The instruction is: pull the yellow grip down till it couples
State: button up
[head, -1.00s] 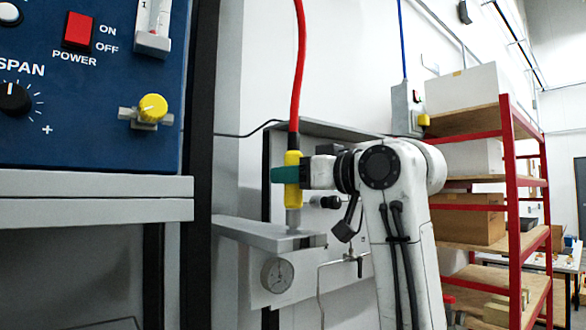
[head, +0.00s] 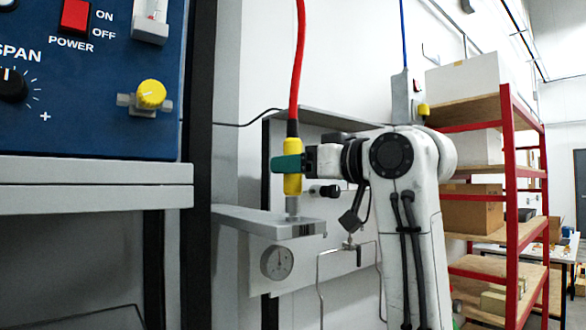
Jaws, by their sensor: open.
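The yellow grip (head: 292,184) hangs upright at the lower end of a red hose (head: 296,70), with a dark collar above it. A short metal fitting (head: 292,207) shows below it, reaching the top of the grey bracket (head: 262,220). I cannot tell from here whether the two are locked together. My gripper (head: 288,163) comes in from the right at the grip's mid-height. Its teal finger lies across the front of the grip and hides part of it. The jaws are open; the far finger is hidden.
A round gauge (head: 277,262) hangs under the bracket, and a bent metal pipe (head: 320,275) runs below my arm. A blue panel (head: 85,115) with knobs stands at left. A red-framed shelf (head: 512,200) with boxes stands at right.

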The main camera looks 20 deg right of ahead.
jog(key=b+v, duration=0.1)
jog(key=v, duration=0.8)
jog(key=shift+s, duration=0.25)
jog(key=shift+d+f, duration=0.1)
jog(key=w+d+f+m+g+h, duration=0.15)
jog(key=w+f, duration=0.25)
jog(key=f, duration=0.9)
jog(key=s+f+m+g+h+p, duration=0.1)
jog(key=s+f+m+g+h, duration=0.15)
jog(key=f, duration=1.35)
jog(key=s+f+m+g+h+p, duration=0.1)
jog(key=s+f+g, duration=0.15)
jog(key=f, duration=1.25)
jog(key=s+f+g+h, duration=0.2)
jog(key=s+f+g, duration=0.2)
jog(key=s+f, duration=1.1)
jog(key=s+f+g+p, duration=0.1)
jog(key=s+f+g, duration=0.1)
jog(key=s+f, duration=0.3)
jog(key=s+d+f+g+h, duration=0.1)
jog(key=s+f, duration=0.4)
jog(key=s, duration=0.8)
jog(key=shift+m+g+p, duration=0.35)
jog(key=shift+m+g, duration=0.05)
jog(key=shift+g, duration=0.35)
